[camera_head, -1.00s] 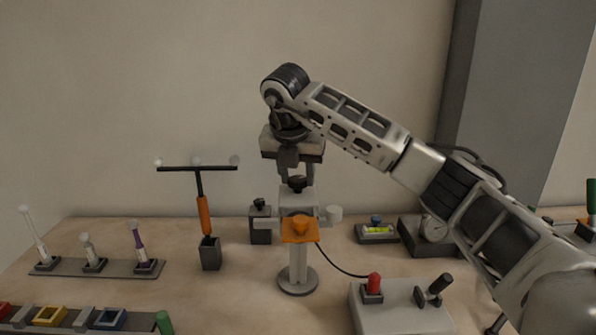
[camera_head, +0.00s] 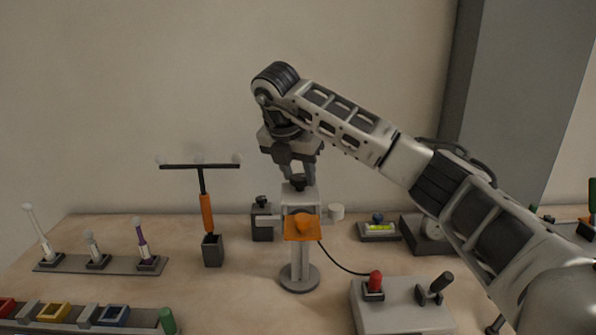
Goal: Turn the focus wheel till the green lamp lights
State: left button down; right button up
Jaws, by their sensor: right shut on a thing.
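A grey stand device (camera_head: 300,254) with a round foot and an orange plate (camera_head: 301,229) stands upright mid-table. I cannot tell for certain which of these is the focus wheel. The fingers partly hide the knob. I see no lit green lamp. My left gripper is not in view.
A black T-shaped tool with an orange handle (camera_head: 206,212) stands left of the device. A control box (camera_head: 402,307) with a red knob and black lever is front right, its cable running to the device. A spirit level (camera_head: 378,230) lies behind.

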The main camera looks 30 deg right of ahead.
jog(key=o, duration=1)
jog(key=shift+r, duration=0.1)
pick_arm(q)
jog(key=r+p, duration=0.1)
jog(key=p, duration=0.1)
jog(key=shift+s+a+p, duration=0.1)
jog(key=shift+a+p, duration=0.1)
jog(key=shift+p, duration=0.1)
pick_arm(e)
jog(key=v, duration=1.5)
jog(key=shift+s+a+r, duration=0.1)
jog(key=shift+a+r, duration=0.1)
jog(key=shift+r, duration=0.15)
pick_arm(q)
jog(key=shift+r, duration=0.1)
